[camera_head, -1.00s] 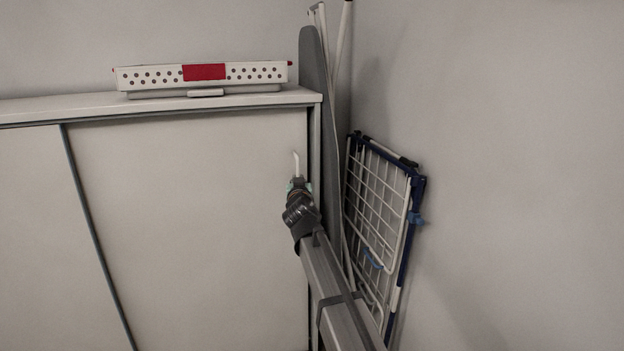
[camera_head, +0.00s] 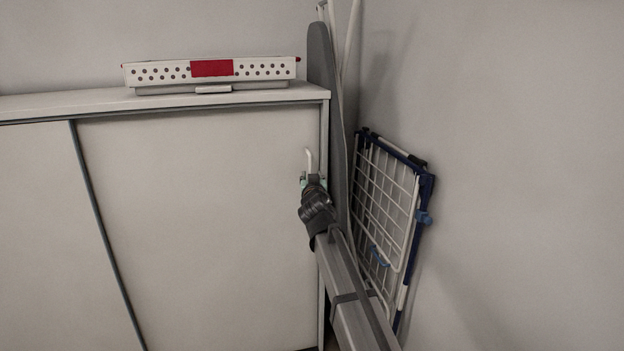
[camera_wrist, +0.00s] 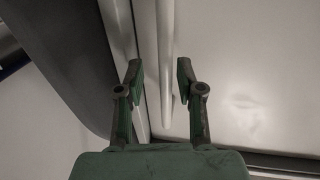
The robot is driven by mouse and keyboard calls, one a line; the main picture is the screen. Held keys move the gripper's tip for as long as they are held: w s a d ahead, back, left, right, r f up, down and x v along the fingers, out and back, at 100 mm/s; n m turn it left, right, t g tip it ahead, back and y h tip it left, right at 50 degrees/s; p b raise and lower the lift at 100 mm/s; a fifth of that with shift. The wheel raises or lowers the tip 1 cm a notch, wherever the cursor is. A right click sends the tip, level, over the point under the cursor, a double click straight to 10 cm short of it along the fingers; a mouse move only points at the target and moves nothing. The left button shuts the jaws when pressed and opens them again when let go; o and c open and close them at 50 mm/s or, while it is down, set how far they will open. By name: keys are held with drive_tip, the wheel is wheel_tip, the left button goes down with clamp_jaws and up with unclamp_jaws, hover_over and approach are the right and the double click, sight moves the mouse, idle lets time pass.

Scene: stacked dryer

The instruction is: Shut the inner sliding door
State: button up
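The inner sliding door (camera_head: 205,215) is the pale right-hand panel of a low cabinet. Its right edge lies close to the cabinet's side panel (camera_head: 326,125), with only a thin dark line between them. A white vertical bar handle (camera_head: 309,160) is near that edge. In the wrist view the handle (camera_wrist: 166,65) stands between the two fingers of my gripper (camera_wrist: 160,75), with clear space to each finger. My gripper (camera_head: 312,180) is open at the handle's lower end in the head view.
The left door panel (camera_head: 45,220) is beside a dark slanted edge. A white perforated box with a red patch (camera_head: 211,69) lies on the cabinet top. A grey ironing board (camera_head: 324,70) and a folded drying rack (camera_head: 385,205) lean close on the right by the wall.

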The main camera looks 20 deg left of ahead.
drive_tip(key=v, duration=1.2)
